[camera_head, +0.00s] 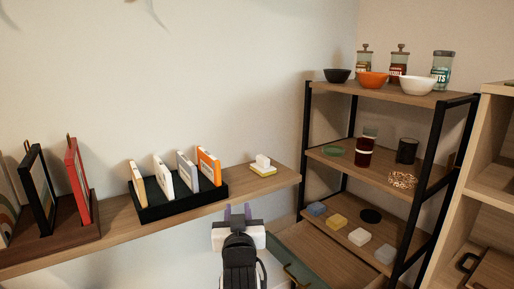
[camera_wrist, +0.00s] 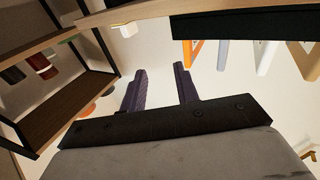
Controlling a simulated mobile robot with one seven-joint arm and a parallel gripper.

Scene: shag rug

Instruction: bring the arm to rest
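My gripper (camera_head: 238,210) is at the bottom middle of the head view, below and in front of the wooden wall shelf (camera_head: 120,232). Its two purple fingers point up and away. In the wrist view the fingers of my gripper (camera_wrist: 159,69) stand apart with nothing between them, so it is open and empty. The wrist view is turned over, with the wall shelf (camera_wrist: 215,12) along its top edge. My arm is raised, and the fingers appear clear of the shelf, though the exact gap is hard to tell.
The wall shelf holds a black rack (camera_head: 180,205) with several upright cases, and a small white-and-yellow item (camera_head: 263,166). A black-framed shelf unit (camera_head: 438,150) with bowls, jars and blocks stands at right. A pale wooden cabinet (camera_head: 494,140) is at far right.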

